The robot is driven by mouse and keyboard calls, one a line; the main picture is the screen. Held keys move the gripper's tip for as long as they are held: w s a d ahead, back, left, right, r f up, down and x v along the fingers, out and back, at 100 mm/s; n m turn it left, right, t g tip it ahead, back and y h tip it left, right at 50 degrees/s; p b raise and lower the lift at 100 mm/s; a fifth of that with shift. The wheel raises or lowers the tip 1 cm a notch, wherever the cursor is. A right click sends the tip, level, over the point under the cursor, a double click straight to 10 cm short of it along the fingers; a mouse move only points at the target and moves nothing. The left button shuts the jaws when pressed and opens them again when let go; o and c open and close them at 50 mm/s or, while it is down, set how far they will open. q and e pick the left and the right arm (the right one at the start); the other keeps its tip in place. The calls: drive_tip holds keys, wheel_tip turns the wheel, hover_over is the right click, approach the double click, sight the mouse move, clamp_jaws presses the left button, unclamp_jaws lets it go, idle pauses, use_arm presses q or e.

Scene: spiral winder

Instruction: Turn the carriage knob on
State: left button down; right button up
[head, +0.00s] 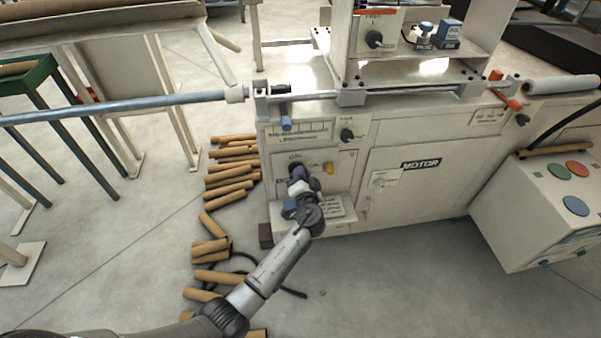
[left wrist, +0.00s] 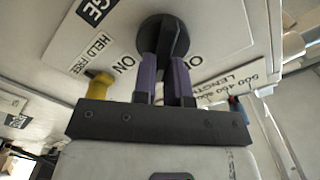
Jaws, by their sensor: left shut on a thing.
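The black carriage knob (left wrist: 160,26) sits on the machine's front panel, at the top of the left wrist view. Its raised grip bar stands between the two purple fingers of my left gripper (left wrist: 166,66), which is shut on it. Printed labels read "ON" and "HELD FREE" near the knob. In the head view my left gripper (head: 298,174) reaches the lower left panel of the white machine and mostly hides the knob. My right gripper is not in view.
A yellow knob (head: 328,168) is just right of the gripper, also in the left wrist view (left wrist: 100,86). Another black knob (head: 346,134) is above. Cardboard tubes (head: 228,185) lie on the floor to the left. A grey control box (head: 545,225) stands at right.

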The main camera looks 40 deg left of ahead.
use_arm(q)
drive_tip(key=shift+w+d+f+m+p, duration=0.15)
drive_tip(key=shift+m+p, duration=0.35)
drive_tip(key=shift+m, duration=0.85)
drive_tip(key=shift+s+a+f+m+p, duration=0.15)
drive_tip(key=shift+m+p, duration=0.35)
drive_tip(key=shift+m, duration=0.8)
drive_tip(key=shift+w+d+f+m+p, duration=0.15)
drive_tip(key=shift+m+p, duration=0.35)
drive_tip(key=shift+m, duration=0.85)
drive_tip(key=c, duration=1.2)
unclamp_jaws()
drive_tip(key=shift+o, duration=0.2)
